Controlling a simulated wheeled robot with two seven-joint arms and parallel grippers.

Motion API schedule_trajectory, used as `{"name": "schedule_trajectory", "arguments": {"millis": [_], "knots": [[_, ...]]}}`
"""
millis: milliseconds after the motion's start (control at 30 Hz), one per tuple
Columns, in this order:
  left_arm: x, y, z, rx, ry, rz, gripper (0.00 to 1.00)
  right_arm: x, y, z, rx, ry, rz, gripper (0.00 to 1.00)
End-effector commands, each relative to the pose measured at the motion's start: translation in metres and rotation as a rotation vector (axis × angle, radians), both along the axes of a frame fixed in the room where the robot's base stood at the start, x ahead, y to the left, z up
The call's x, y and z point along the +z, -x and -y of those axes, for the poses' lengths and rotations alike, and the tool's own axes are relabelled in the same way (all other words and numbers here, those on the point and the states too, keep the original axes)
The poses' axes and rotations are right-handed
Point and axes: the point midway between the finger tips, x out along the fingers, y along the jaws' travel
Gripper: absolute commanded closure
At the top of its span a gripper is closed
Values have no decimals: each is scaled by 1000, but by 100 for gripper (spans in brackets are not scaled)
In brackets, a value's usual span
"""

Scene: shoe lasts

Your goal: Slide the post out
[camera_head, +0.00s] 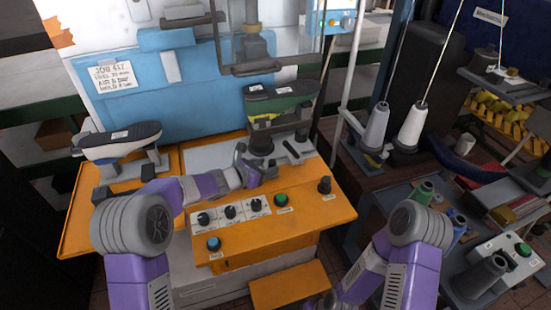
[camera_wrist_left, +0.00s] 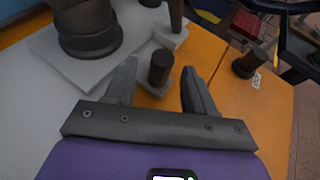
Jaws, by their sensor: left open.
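A short dark round post (camera_wrist_left: 160,68) stands upright on a small grey base between the fingers of my left gripper (camera_wrist_left: 157,78). The fingers are open, one on each side of the post, with a visible gap at each side. In the head view my left gripper (camera_head: 250,172) is low over the back right of the orange machine top, and this post is hard to make out behind it. My right arm (camera_head: 395,255) shows at the lower right, but its gripper fingers are not clearly visible.
A thick dark column base (camera_wrist_left: 88,28) stands just left of the fingers. A black knob (camera_head: 324,184) stands at right on the orange panel (camera_head: 335,210). A shoe (camera_head: 280,95) sits on the middle stand and another shoe (camera_head: 118,140) on the left one.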

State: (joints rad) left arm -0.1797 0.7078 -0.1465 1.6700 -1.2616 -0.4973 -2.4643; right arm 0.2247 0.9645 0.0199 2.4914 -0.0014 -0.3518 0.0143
Motion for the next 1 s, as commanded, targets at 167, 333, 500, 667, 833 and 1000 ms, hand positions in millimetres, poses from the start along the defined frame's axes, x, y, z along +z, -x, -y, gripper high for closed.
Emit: {"name": "schedule_trajectory", "arguments": {"millis": [167,333,500,667,833,1000], "knots": [[-12,-20,20,-2,2,-1,46,0,0,0,0,0,0,62],[-19,-33,31,-1,1,-2,46,0,0,0,0,0,1,62],[-22,-39,36,-1,1,-1,46,0,0,0,0,0,1,62],[-22,-39,36,-1,1,-1,46,0,0,0,0,0,1,62],[-22,-39,36,-1,1,-1,60,0,0,0,0,0,1,62],[-22,-39,36,-1,1,-1,86,0,0,0,0,0,1,62]]}}
